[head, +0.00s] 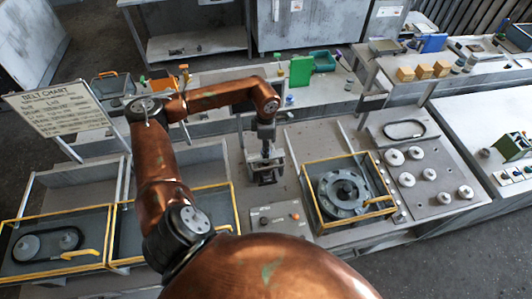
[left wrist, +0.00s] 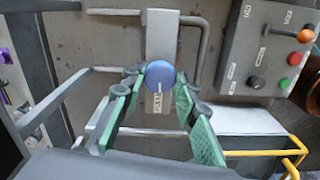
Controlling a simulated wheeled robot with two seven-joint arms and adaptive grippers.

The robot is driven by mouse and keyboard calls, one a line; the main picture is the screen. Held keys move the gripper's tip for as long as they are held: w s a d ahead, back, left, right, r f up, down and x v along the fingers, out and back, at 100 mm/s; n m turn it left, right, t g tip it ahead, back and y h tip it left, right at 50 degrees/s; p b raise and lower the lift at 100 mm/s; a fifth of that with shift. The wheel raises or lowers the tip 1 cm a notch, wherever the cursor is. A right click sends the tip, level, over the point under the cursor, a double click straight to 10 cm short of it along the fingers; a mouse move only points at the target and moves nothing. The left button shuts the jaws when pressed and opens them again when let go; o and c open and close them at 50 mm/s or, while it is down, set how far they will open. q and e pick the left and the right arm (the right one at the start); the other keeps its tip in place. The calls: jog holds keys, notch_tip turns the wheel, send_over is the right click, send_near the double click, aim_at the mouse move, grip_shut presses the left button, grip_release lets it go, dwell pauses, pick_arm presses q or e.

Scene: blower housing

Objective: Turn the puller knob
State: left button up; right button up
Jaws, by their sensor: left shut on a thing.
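The puller knob (left wrist: 160,72) is a round blue knob with a white pointer line, in the upper middle of the left wrist view. It sits on a grey block with a white label below it. My left gripper (left wrist: 160,77) has its green-padded fingers on either side of the knob, shut on it. In the head view my left gripper (head: 266,173) reaches down to the bench at the middle and hides the knob. My right gripper is not in view.
A grey control box (left wrist: 268,55) with a lever and red and green buttons stands right of the knob. A yellow-framed guard (head: 318,208) surrounds a round blower part (head: 343,190). Grey knobs (head: 394,157) stand at right. A belt chart sign (head: 57,108) stands at left.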

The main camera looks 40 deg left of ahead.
pick_arm(q)
jog(key=m+b, duration=0.4)
jog(key=shift+a+f, duration=0.1)
jog(key=m+b, duration=0.1)
jog(key=m, duration=0.2)
jog(key=shift+b, duration=0.4)
jog(key=shift+m+b, duration=0.3)
jog(key=shift+m, duration=0.4)
jog(key=shift+r+m, duration=0.2)
jog(key=shift+m, duration=0.1)
jog(key=o, duration=0.9)
jog(key=shift+o, duration=1.3)
